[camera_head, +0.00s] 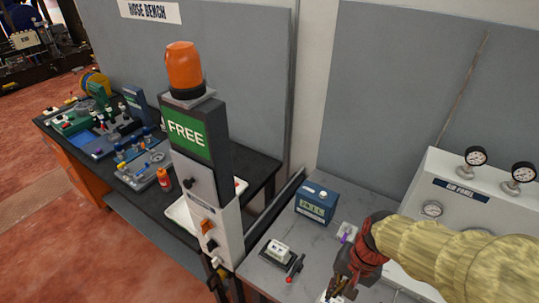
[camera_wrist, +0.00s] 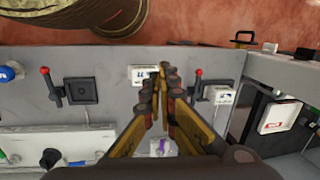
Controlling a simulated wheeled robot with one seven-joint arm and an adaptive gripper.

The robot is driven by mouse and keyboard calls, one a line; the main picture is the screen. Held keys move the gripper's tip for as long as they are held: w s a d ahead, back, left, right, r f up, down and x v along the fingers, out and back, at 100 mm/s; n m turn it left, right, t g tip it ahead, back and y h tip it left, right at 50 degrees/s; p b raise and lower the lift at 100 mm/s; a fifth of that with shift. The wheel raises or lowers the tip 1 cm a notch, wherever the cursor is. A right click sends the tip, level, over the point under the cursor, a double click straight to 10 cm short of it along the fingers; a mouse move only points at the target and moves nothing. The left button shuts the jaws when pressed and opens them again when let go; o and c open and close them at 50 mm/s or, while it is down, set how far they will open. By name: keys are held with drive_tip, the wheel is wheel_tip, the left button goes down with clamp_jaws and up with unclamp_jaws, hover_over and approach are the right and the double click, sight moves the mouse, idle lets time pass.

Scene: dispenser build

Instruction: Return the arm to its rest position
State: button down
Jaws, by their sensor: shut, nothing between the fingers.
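My arm, in a yellowish sleeve (camera_head: 455,255), reaches in from the right edge of the head view over the grey bench. My gripper (camera_head: 338,292) is low in the head view, close to the bottom edge, with a red and dark wrist behind it. In the wrist view my gripper (camera_wrist: 165,78) points away from the camera above the bench, its fingertips together and holding nothing. Whether the tips touch the bench is hard to tell.
The tower with an orange lamp (camera_head: 184,68) and FREE sign (camera_head: 187,133) stands left of my arm. The teal box (camera_head: 317,204), red-knobbed lever (camera_head: 291,276) and gauge panel (camera_head: 455,195) are close by. The wrist view shows another lever (camera_wrist: 48,82) and a white block (camera_wrist: 145,75).

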wheel_tip(320, 180, up, 6)
drive_tip(key=s+d+n+t+h+b, duration=0.2)
drive_tip(key=n+t+b, duration=0.3)
drive_tip(key=b, duration=0.5)
drive_tip(key=shift+s+d+r+n, duration=0.15)
drive_tip(key=shift+s+n, duration=0.15)
drive_tip(key=shift+s, duration=0.15)
